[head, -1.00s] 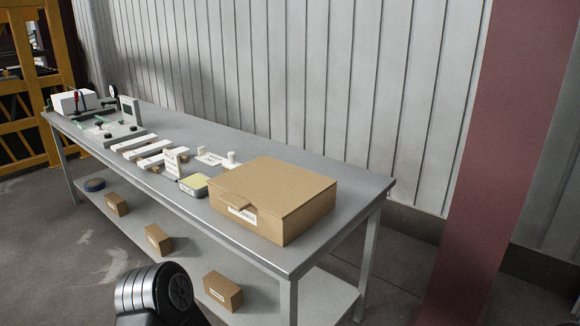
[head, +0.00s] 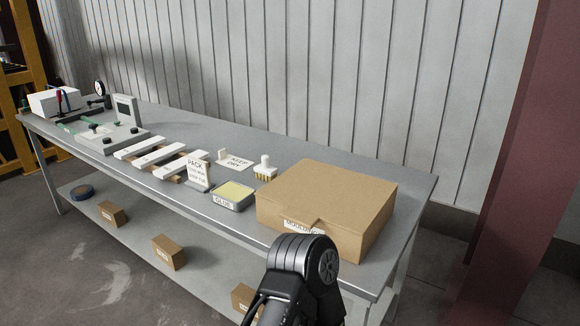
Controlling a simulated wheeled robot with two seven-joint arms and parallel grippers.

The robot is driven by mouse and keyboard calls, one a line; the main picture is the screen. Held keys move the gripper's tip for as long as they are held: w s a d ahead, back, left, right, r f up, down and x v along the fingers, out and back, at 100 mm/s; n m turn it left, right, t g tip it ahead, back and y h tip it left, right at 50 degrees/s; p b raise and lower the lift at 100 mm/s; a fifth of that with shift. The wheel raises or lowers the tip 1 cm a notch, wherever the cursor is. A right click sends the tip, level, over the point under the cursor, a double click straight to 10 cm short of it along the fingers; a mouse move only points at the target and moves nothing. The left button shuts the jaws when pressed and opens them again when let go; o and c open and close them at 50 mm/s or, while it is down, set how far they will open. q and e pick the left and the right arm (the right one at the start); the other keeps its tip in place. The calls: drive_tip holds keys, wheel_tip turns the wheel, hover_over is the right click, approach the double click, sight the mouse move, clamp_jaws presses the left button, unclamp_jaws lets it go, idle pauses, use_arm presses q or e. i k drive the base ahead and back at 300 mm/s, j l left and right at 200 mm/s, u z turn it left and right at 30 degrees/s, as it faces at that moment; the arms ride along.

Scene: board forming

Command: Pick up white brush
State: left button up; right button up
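The white brush (head: 265,163) stands upright on the grey table (head: 200,130), with a white handle on top and tan bristles below. It is behind the glue tray (head: 232,195) and just left of the large cardboard box (head: 326,205). Neither of my grippers is in view. A black link of one of my arms shows at the bottom, in front of the box, well short of the brush.
A "keep dry" card (head: 236,161) lies left of the brush, and a "pack" sign (head: 197,174) stands before it. White slats (head: 165,152) and a grey device (head: 110,137) are further left. Small boxes (head: 170,252) sit on the lower shelf. A red column (head: 520,150) is at right.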

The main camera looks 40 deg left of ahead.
sight(265, 172)
drive_tip(key=k+j, duration=0.1)
drive_tip(key=j, duration=0.35)
drive_tip(key=k+j+z, duration=0.1)
drive_tip(key=j, duration=0.3)
drive_tip(key=k+j, duration=0.15)
drive_tip(key=j, duration=0.3)
drive_tip(key=k+j+z, duration=0.1)
drive_tip(key=j, duration=0.3)
drive_tip(key=k+j+z, duration=0.1)
drive_tip(key=j, duration=0.35)
drive_tip(key=k+j, duration=0.2)
drive_tip(key=j, duration=0.2)
drive_tip(key=k+j+z, duration=0.1)
drive_tip(key=j, duration=0.3)
